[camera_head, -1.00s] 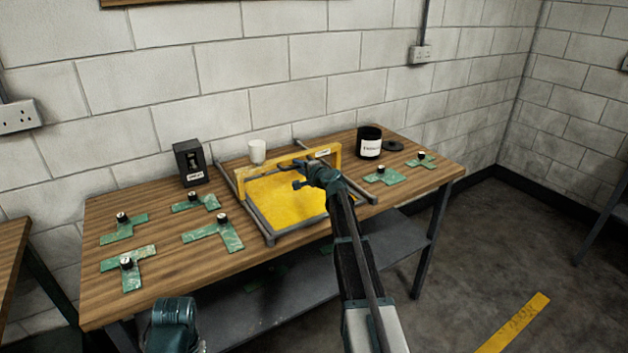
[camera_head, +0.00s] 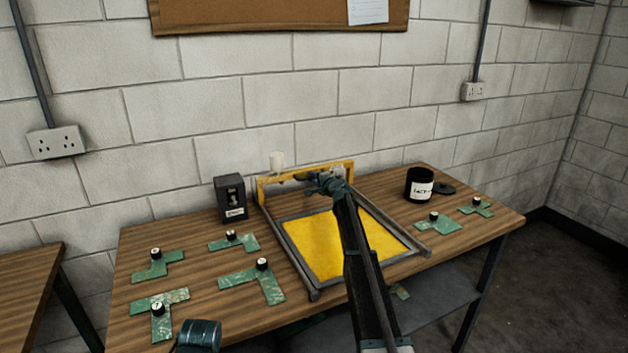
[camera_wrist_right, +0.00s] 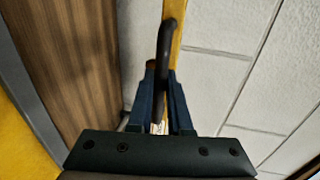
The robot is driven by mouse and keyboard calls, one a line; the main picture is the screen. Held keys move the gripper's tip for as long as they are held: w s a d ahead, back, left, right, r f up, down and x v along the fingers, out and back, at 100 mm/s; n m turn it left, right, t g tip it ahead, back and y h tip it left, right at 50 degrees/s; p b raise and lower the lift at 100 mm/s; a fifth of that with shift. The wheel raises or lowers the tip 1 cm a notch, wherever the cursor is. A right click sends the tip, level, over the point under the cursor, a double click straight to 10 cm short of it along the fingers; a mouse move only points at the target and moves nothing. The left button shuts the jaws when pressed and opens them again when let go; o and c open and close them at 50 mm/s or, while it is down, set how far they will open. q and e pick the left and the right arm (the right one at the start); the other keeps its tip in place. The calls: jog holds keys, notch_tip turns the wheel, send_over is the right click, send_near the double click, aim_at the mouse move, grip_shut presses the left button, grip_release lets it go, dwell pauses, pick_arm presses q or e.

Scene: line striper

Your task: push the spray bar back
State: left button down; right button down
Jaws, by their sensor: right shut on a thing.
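The spray bar (camera_head: 264,188) is a yellow crosspiece spanning the two grey rails of a frame on the bench. It stands at the rails' far end, close to the wall. A yellow panel (camera_head: 335,243) lies inside the frame, in front of the bar. My right gripper (camera_head: 316,180) is at the bar's middle, hiding part of it. In the right wrist view its blue fingers (camera_wrist_right: 164,90) are shut on the bar's dark handle (camera_wrist_right: 161,60), with the yellow bar behind. A teal part of my left arm shows at the bottom edge; its gripper is out of view.
Several green L- and T-shaped plates with knobs, such as one at front left (camera_head: 170,295), flank the frame. A black labelled pot (camera_head: 418,185) stands right.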

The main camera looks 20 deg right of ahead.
jog(key=shift+w, duration=0.25)
jog(key=c, duration=0.8)
grip_release()
jog(key=shift+w, duration=0.15)
jog(key=shift+c, duration=0.2)
jog(key=p+v, duration=0.3)
jog(key=v, duration=1.1)
jog(key=shift+w, duration=0.1)
